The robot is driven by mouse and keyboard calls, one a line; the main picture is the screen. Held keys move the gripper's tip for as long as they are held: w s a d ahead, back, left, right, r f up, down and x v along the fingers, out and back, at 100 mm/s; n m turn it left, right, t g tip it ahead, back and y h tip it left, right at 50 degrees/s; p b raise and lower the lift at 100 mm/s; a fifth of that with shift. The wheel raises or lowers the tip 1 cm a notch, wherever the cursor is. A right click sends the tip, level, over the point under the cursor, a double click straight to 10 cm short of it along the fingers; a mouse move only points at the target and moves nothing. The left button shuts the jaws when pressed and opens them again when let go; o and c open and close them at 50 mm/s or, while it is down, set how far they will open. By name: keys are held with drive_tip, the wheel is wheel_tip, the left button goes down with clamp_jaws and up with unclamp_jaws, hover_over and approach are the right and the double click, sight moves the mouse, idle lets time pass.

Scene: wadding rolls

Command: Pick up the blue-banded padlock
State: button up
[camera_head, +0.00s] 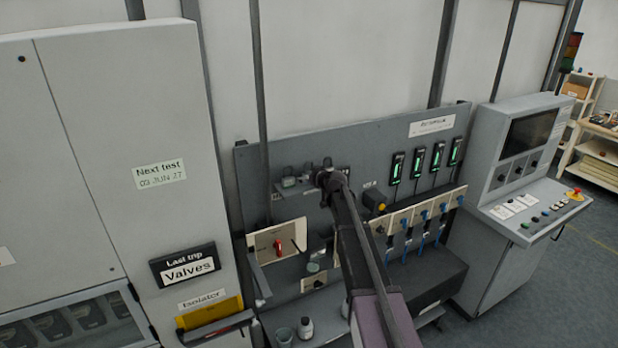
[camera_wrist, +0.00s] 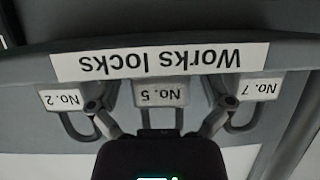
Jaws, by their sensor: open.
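Three grey padlocks with white number labels show upside down in the wrist view: No. 2 (camera_wrist: 62,99) at left, No. 5 (camera_wrist: 161,92) in the middle and No. 7 (camera_wrist: 259,88) at right. I see no blue band on any of them, so I cannot tell which is the blue-banded one. My gripper (camera_wrist: 156,104) is open, its fingers spread to either side of No. 5. I cannot tell whether they touch it. In the head view my gripper (camera_head: 327,176) is at the small shelf, beside a grey padlock (camera_head: 289,181), and hides part of the shelf.
A "Works locks" strip (camera_wrist: 160,61) runs along the shelf edge. The grey back panel (camera_head: 350,140) stands close behind. A box with a red handle (camera_head: 277,246) is below left. Green-lit devices (camera_head: 397,168) and blue-plugged sockets (camera_head: 405,222) are to the right.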

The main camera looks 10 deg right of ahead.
drive_tip(key=c, duration=1.3)
drive_tip(key=shift+o, duration=0.2)
drive_tip(key=shift+r, duration=0.15)
wheel_tip(320, 180, up, 2)
drive_tip(key=p, duration=0.2)
drive_tip(key=shift+r+p, duration=0.25)
drive_tip(key=shift+p, duration=0.15)
drive_tip(key=s+a+r+p, duration=0.2)
drive_tip(key=s, duration=1.3)
drive_tip(key=shift+s+a, duration=0.35)
drive_tip(key=shift+s, duration=0.05)
drive_tip(key=shift+r, duration=0.1)
